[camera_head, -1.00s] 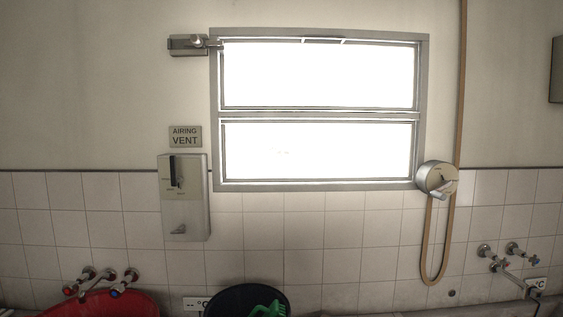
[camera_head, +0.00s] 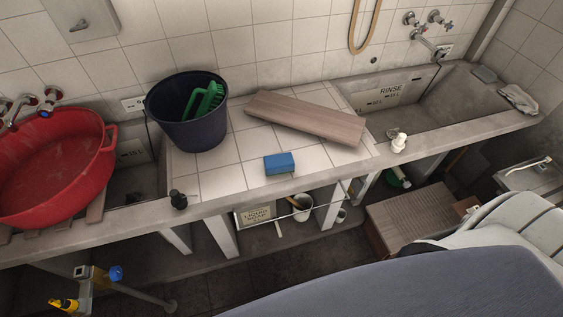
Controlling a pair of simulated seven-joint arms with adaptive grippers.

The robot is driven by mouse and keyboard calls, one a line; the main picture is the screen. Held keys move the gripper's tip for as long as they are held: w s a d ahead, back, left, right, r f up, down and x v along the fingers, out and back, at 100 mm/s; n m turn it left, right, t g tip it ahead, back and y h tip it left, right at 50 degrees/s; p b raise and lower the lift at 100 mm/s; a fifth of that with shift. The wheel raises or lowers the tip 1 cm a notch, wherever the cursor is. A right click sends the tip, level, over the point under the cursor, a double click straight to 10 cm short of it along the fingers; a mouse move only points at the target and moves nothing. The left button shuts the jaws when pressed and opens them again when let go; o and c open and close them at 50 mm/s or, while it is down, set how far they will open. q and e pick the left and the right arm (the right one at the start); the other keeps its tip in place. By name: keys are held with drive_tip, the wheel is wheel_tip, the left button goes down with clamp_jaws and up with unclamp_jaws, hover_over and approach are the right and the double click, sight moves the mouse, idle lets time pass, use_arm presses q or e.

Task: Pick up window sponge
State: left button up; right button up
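A blue block (camera_head: 279,164) that looks like a sponge lies flat near the front edge of the tiled counter (camera_head: 222,181). It is in front of a wooden board and to the right of a dark bucket, apart from both. Nothing covers it. The picture does not show whether it is the window sponge. Neither of my grippers is in view.
A dark bucket (camera_head: 187,134) holding a green brush (camera_head: 209,98) stands behind left. A wooden board (camera_head: 306,117) lies behind the block. A red basin (camera_head: 52,172) is at left, a rinse sink (camera_head: 437,104) at right. A small dark bottle (camera_head: 178,199) stands at the counter edge.

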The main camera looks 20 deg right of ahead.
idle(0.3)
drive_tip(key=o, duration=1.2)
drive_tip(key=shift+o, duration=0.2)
